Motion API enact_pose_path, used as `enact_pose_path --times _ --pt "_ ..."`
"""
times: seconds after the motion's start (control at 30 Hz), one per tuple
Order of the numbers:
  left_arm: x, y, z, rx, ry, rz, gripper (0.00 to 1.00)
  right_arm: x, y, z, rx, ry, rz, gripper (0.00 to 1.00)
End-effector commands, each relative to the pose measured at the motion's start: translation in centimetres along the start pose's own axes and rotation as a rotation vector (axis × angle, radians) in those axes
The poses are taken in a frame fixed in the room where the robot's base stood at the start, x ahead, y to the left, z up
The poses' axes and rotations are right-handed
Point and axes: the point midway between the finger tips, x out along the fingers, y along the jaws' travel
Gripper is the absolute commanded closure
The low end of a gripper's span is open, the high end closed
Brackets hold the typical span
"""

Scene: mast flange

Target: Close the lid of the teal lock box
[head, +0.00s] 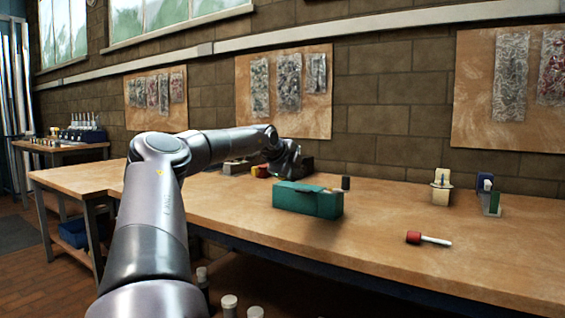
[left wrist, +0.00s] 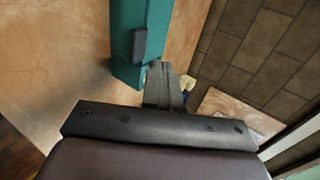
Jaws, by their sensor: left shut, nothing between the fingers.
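The teal lock box (head: 300,200) stands on the wooden bench, in the middle of the head view. Its lid looks low over the body, but I cannot tell whether it is fully closed. In the left wrist view the box (left wrist: 157,22) is at the top, with a dark latch-like piece (left wrist: 140,43) on it. My left gripper (left wrist: 160,68) is shut and empty, its fingertips close to the box's near end in that view. I cannot tell whether they touch it. In the head view the left hand is just behind the box, partly hidden. My right gripper is not in view.
A red-handled tool (head: 416,238) lies on the bench to the right. A cream block fixture (head: 441,190) and a blue and green device (head: 489,193) stand further back. The bench (head: 390,225) is clear between the box and the tool. A brick wall is behind.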

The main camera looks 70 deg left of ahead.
Motion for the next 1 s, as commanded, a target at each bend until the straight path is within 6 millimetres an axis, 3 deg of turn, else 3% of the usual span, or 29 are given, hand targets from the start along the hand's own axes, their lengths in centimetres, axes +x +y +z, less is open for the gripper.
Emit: enact_pose_path --times 0.53,1.0 --pt "-7.3 1.9 0.1 -0.003 -0.003 -0.003 1.00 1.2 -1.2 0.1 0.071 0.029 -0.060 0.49" --pt "-8.4 2.2 0.1 -0.005 -0.002 -0.001 1.00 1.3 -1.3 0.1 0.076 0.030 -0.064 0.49"
